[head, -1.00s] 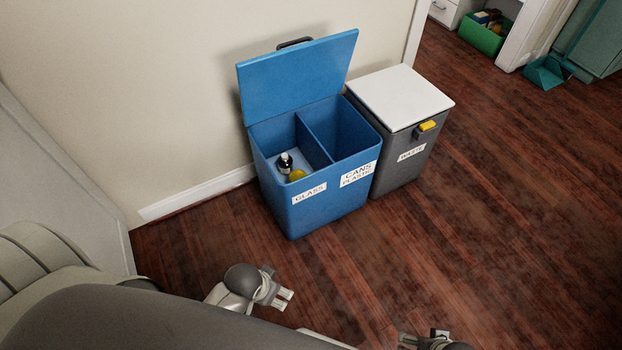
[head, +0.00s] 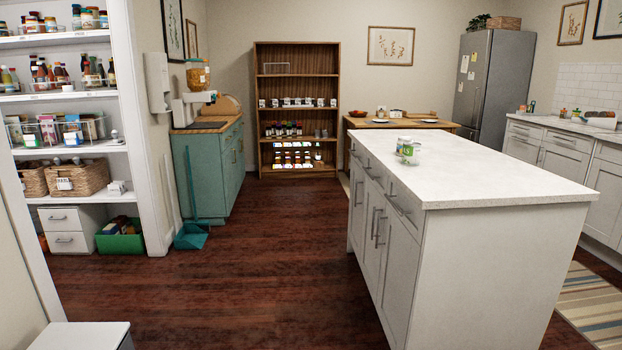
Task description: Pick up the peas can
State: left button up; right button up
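Neither of my grippers shows in the head view now.
The island (head: 470,270) fills the right. A dark wooden floor lane (head: 265,250) is clear to its left, up to a wooden shelf (head: 298,60) with small goods. Left are pantry shelves (head: 70,95), a green bin (head: 120,240), a teal cabinet (head: 212,165) and a teal dustpan (head: 191,237).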

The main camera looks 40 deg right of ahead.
aim_at(411, 150)
jog(key=z, duration=2)
